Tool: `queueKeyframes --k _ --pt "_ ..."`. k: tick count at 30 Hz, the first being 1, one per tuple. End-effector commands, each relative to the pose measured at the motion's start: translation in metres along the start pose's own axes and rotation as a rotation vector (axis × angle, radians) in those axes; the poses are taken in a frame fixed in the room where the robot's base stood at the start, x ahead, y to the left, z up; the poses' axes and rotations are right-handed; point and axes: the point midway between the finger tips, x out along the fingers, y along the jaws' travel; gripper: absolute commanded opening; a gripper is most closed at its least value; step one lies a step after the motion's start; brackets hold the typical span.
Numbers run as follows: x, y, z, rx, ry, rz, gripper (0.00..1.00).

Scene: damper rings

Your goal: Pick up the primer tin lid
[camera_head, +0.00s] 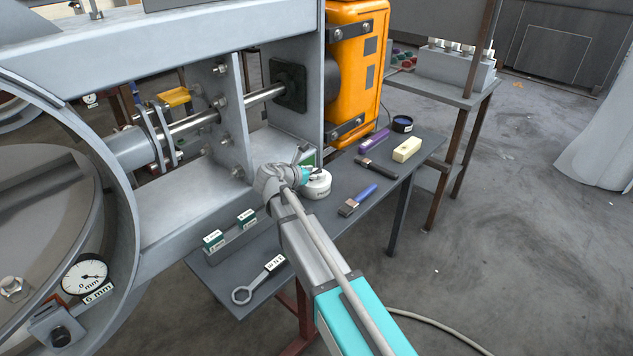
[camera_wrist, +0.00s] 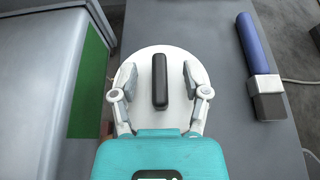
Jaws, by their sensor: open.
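The primer tin (camera_head: 318,190) is a white round tin on the dark bench, with its white lid (camera_head: 325,177) on top. In the wrist view the lid (camera_wrist: 143,88) is a pale disc with a black bar handle (camera_wrist: 160,92) across its middle. My gripper (camera_wrist: 160,76) is open, with one finger on each side of the handle. Gaps show between the fingers and the handle, and it is not held. In the head view my wrist partly covers the tin, and the fingers are hard to make out.
A blue-handled brush (camera_wrist: 252,45) lies right of the lid. A grey machine block with a green panel (camera_wrist: 88,85) stands close on the left. Farther along the bench (camera_head: 290,225) are a dark brush (camera_head: 377,168), a purple item (camera_head: 374,140), and a cream block (camera_head: 407,149).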

Motion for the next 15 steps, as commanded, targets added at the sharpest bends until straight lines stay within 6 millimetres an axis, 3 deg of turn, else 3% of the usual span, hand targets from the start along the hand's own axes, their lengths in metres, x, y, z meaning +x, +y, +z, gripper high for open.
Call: queueKeyframes --k 4,15 --pt "0.0108 0.0003 -0.0009 -0.001 0.000 0.000 0.60" --pt "0.0115 0.0000 0.0000 -0.001 0.000 0.000 0.60"
